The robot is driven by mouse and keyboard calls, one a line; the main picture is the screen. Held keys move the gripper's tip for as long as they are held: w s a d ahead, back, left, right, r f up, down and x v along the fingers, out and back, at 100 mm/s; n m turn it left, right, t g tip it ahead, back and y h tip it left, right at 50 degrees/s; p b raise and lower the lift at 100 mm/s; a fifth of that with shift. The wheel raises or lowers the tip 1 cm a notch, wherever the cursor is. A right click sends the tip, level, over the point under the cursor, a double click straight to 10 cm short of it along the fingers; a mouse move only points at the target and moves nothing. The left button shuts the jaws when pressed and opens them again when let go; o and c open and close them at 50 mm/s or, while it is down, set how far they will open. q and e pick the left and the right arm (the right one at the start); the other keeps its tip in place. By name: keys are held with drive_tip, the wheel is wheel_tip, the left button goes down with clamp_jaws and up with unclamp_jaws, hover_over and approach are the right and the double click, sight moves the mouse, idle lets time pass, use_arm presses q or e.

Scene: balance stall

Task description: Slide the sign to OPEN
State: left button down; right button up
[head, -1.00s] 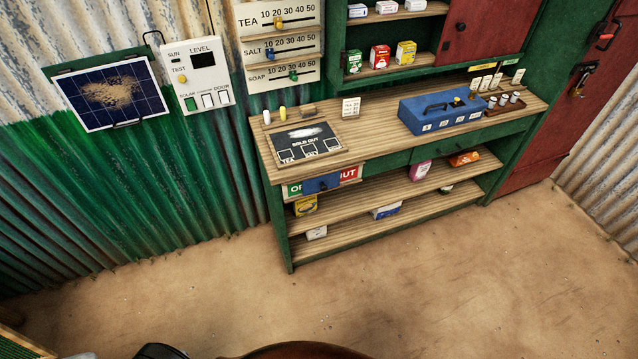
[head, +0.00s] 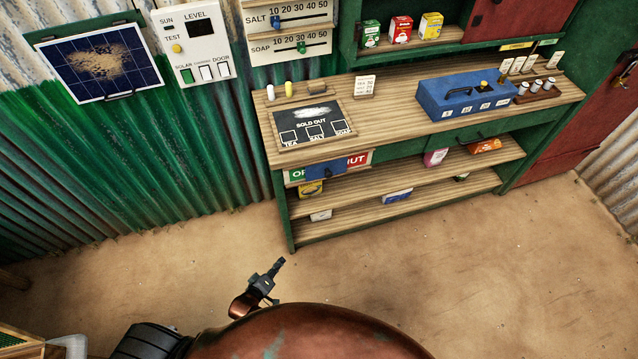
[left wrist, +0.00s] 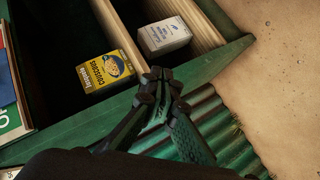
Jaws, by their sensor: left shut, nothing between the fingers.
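The sign (head: 357,160) is on the shelf unit's front edge, below the counter's left end. It has a green part at left with "OP" showing and a red part at right with "UT" showing. A blue slider (head: 325,171) with a dark knob covers its middle. In the left wrist view, part of the sign (left wrist: 10,125) shows at the left edge. My left gripper (head: 278,264) is shut and empty, in front of and below the sign, apart from it. The left wrist view shows its closed fingers (left wrist: 160,74) in front of the shelf unit's side post. My right gripper is out of view.
A yellow couscous box (left wrist: 103,68) and a white box (left wrist: 164,35) stand on the shelves near my left gripper. The counter (head: 385,112) bears a chalkboard (head: 305,115) and a blue cash box (head: 462,95). The dirt floor (head: 420,260) ahead is clear.

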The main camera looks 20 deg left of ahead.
use_arm(q)
drive_tip(key=w+d+r+n+t+h, duration=0.15)
drive_tip(key=w+r, duration=0.25)
drive_tip(key=r, duration=0.4)
drive_tip(key=w+d+r+n+t, duration=0.1)
drive_tip(key=w+r+n+t, duration=0.2)
drive_tip(key=w+r, duration=0.3)
drive_tip(key=n+t, duration=0.3)
approach(325, 171)
drive_tip(key=s+a+f, duration=0.2)
drive_tip(key=s+a, duration=0.2)
drive_tip(key=s, duration=0.3)
drive_tip(key=shift+g, duration=0.25)
drive_tip(key=x, duration=0.4)
drive_tip(key=d+b+x, duration=0.1)
drive_tip(key=x, duration=0.3)
drive_tip(key=d+b+x, duration=0.1)
drive_tip(key=x, duration=0.3)
drive_tip(key=shift+s+r, duration=0.2)
drive_tip(key=shift+r, duration=0.1)
drive_tip(key=shift+w+d+r, duration=0.1)
drive_tip(key=shift+w+d, duration=0.15)
drive_tip(key=shift+d, duration=0.05)
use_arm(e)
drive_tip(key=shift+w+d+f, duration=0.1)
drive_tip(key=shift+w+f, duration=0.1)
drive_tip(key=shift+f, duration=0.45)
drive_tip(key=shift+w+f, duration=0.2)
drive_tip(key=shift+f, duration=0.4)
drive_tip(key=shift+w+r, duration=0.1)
